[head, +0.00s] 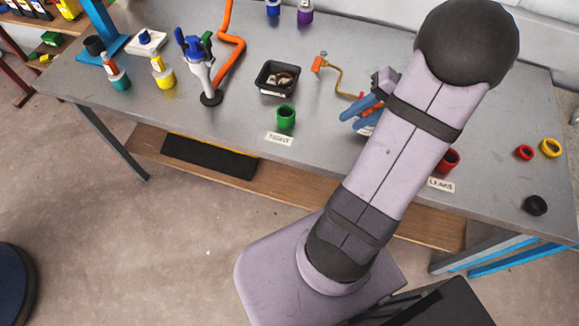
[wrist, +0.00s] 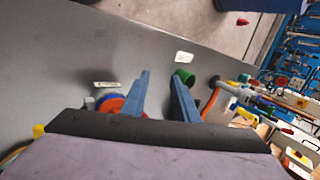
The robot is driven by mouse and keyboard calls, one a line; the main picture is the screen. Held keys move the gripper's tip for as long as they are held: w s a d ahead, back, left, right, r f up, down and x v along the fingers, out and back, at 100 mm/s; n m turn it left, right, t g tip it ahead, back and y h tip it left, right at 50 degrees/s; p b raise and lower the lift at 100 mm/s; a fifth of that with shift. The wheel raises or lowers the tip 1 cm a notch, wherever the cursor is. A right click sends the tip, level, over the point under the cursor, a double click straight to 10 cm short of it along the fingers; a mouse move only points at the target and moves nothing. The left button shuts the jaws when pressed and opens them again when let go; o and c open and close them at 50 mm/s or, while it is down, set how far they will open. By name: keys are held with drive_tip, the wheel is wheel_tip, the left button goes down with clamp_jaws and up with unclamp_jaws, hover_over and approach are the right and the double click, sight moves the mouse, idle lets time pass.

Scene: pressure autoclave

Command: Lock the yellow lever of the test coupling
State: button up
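My gripper (head: 356,113) is over the right-centre of the bench, its blue fingers partly hidden by the arm. In the wrist view the two fingers of my gripper (wrist: 160,76) stand apart with nothing between them. A pale upright fitting on a black round base (head: 203,75), with blue and green parts on top, stands left of centre beside an orange hose; it may be the test coupling. My gripper is well to its right and apart from it. I cannot make out a yellow lever clearly in either view.
A green cup (head: 286,116) and a black tray of small parts (head: 278,78) stand between the fitting and my gripper. An orange block with a bent brass tube (head: 318,63) lies behind. A red cup (head: 449,160) is right of my arm. Orange hose (head: 232,50) crosses the bench.

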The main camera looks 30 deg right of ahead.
drive_tip(key=s+a+f+n+g+h+b, duration=0.1)
drive_tip(key=a+f+n+g+h, duration=0.1)
drive_tip(key=a, duration=0.7)
drive_tip(key=s+a+f+n+g+h+b, duration=0.1)
drive_tip(key=a+f+n+g+h, duration=0.1)
drive_tip(key=a, duration=0.8)
drive_tip(key=shift+s+a+f+n+g+h, duration=0.35)
drive_tip(key=shift+f+n, duration=0.3)
drive_tip(key=shift+n, duration=0.25)
drive_tip(key=shift+d, duration=0.1)
drive_tip(key=shift+o, duration=1.4)
drive_tip(key=w+d+r+n+g+h+p, duration=0.1)
drive_tip(key=d+r+n+g+h+p, duration=0.2)
drive_tip(key=d, duration=0.7)
drive_tip(key=w+d+r+n+g+h, duration=0.15)
drive_tip(key=d+n, duration=0.25)
drive_tip(key=d, duration=0.6)
drive_tip(key=d+r+n+g+h+p, duration=0.1)
drive_tip(key=d+r+n+h+p, duration=0.2)
drive_tip(key=d, duration=0.7)
drive_tip(key=shift+n, duration=0.3)
drive_tip(key=shift+p+x, duration=0.55)
drive_tip(key=shift+x, duration=2.85)
